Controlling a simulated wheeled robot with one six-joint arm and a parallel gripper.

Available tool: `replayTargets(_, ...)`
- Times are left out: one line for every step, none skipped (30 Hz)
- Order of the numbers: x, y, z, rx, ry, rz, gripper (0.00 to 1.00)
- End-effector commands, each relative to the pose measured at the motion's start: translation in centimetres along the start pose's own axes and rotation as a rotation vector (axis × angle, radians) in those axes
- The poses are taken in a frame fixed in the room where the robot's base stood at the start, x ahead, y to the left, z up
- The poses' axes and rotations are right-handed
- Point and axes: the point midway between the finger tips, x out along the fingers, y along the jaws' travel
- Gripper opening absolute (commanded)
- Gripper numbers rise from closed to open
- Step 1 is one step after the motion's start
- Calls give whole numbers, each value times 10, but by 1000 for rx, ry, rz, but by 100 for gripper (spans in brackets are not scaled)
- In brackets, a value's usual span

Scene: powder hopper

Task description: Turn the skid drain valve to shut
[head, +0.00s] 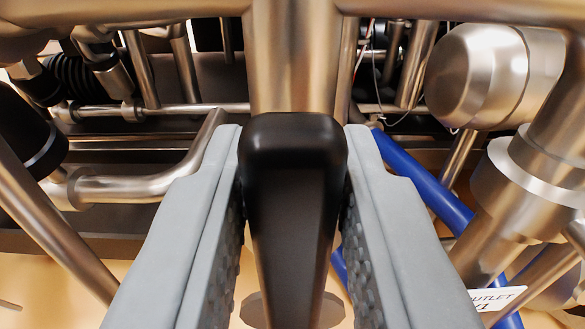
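A black valve handle (290,200) stands in the middle of the head view, wide and rounded at its top and narrower lower down. My gripper (293,150) has one grey finger on each side of it. The ribbed inner pads lie close against the wide top of the handle, with no clear gap there, so the gripper looks shut on it. Small gaps show lower down, where the handle tapers. The valve body is mostly hidden behind the handle and fingers. Whether this valve is open or shut cannot be told from this view.
A thick metal pipe (293,55) rises directly behind the handle to a crosswise pipe. A bent pipe (140,188) lies at left. A blue tube (420,182), a round metal cylinder (490,75) and a partly cut-off white outlet label (497,298) are at right. Pipes crowd both sides.

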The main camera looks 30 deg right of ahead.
Motion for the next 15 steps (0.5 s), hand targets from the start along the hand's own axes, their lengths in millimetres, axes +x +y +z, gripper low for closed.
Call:
replayTargets(0, 0, 0, 0, 0, 0, 12)
replayTargets(0, 0, 0, 0, 0, 0, 6)
replayTargets(0, 0, 0, 0, 0, 0, 0)
replayTargets(0, 0, 0, 0, 0, 0, 0)
replayTargets(0, 0, 0, 0, 0, 0, 0)
replayTargets(0, 0, 0, 0, 0, 0, 0)
replayTargets(0, 0, 0, 0, 0, 0, 0)
replayTargets(0, 0, 0, 0, 0, 0, 0)
replayTargets(0, 0, 0, -1, 0, 0, 0)
replayTargets(0, 0, 0, -3, 0, 0, 0)
replayTargets(0, -1, 0, -6, 0, 0, 0)
replayTargets(0, -2, 0, -11, 0, 0, 0)
replayTargets(0, -2, 0, -16, 0, 0, 0)
replayTargets(0, -3, 0, -23, 0, 0, 0)
replayTargets(0, -4, 0, -36, 0, -1, 0)
